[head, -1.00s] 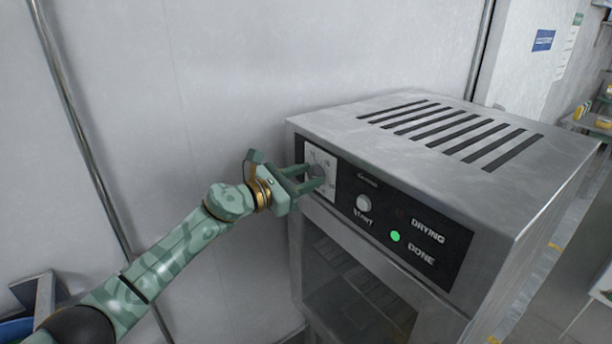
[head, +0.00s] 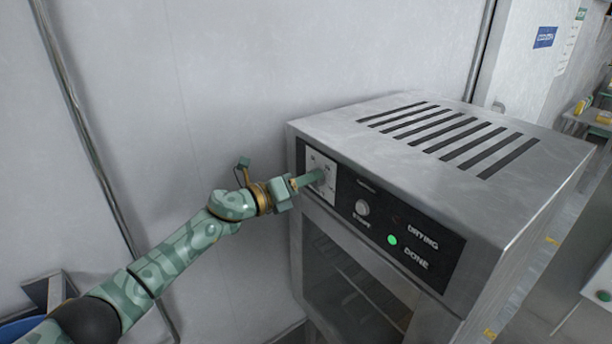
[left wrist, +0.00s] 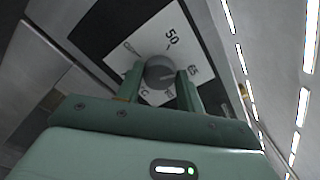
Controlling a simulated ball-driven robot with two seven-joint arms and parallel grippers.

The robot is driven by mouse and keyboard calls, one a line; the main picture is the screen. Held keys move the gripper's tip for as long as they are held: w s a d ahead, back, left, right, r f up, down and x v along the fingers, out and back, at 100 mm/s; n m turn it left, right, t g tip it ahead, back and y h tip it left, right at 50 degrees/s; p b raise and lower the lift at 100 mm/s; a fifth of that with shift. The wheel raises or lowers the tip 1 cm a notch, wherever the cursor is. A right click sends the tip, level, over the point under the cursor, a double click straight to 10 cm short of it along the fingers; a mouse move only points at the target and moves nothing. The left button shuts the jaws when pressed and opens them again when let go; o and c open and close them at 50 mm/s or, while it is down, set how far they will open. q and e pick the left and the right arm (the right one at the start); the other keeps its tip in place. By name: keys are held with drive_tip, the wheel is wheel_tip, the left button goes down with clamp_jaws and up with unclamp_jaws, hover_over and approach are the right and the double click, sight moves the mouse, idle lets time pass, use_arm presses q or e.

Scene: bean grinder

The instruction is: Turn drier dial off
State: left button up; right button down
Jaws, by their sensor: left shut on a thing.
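The drier (head: 470,150) is a steel box with a dark front panel. Its round grey dial (left wrist: 160,72) sits on a white plate with temperature marks, shown in the left wrist view; the white plate (head: 329,190) also shows at the left end of the panel in the head view. My left gripper (head: 318,177) is at the dial. In the left wrist view its two fingers (left wrist: 160,82) are on either side of the dial, shut on it. In the head view the fingers and gripper hide most of the dial. My right gripper is not in view.
A round start button (head: 362,207) sits right of the dial plate. The green light (head: 392,240) beside DONE is lit; the spot beside DRYING is dark. A grey wall (head: 240,80) stands behind my arm. The drier has a glass door (head: 350,285) below the panel.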

use_arm(q)
drive_tip(key=n+p, duration=0.2)
drive_tip(key=n, duration=0.6)
drive_tip(key=n+p, duration=0.2)
drive_tip(key=n, duration=0.6)
drive_tip(key=n+p, duration=0.3)
drive_tip(key=n, duration=0.5)
drive_tip(key=shift+f+n, duration=0.4)
drive_tip(key=o, duration=1)
drive_tip(key=b+v, duration=0.2)
drive_tip(key=v, duration=1.4)
